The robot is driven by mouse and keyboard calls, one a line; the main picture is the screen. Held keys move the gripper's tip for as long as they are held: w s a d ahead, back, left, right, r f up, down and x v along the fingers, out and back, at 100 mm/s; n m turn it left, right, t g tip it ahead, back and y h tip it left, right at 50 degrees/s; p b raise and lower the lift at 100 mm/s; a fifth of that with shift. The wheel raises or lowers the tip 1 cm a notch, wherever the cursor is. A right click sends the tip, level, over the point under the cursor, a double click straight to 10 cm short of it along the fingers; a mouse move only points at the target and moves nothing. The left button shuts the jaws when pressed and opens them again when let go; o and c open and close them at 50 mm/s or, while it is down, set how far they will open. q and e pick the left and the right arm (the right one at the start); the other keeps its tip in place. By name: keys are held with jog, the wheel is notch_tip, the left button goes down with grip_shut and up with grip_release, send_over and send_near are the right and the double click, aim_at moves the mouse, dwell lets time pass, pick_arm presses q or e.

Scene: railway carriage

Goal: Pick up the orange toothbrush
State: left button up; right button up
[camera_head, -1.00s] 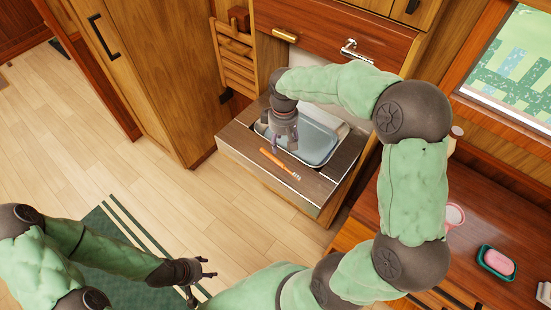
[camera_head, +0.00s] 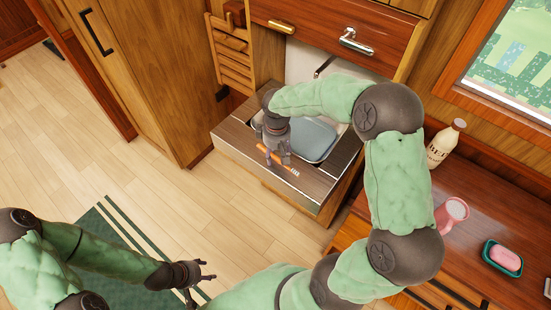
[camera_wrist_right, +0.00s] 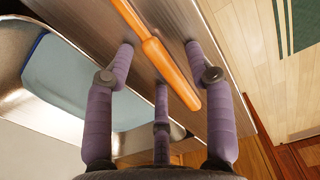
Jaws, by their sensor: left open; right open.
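The orange toothbrush (camera_head: 284,165) lies on the wooden ledge in front of the sink basin, its bristle end to the right in the head view. In the right wrist view the orange toothbrush (camera_wrist_right: 168,63) runs between the open fingers, with its head end out of frame at the top. My right gripper (camera_head: 277,158) is open just above it and hides part of the handle. Its three purple fingers (camera_wrist_right: 161,75) are spread around the brush and hold nothing. My left gripper (camera_head: 203,281) is open and empty over the floor at lower left.
A sink basin (camera_head: 339,136) holding a blue-grey tray (camera_head: 314,140) is behind the ledge. On the right counter stand a bottle (camera_head: 443,144), a pink cup (camera_head: 452,214) and a pink soap in a green dish (camera_head: 504,258). The floor at left is clear.

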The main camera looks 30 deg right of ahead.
jog(key=c, duration=0.9)
jog(key=shift+c, duration=0.2)
jog(key=shift+r, duration=0.15)
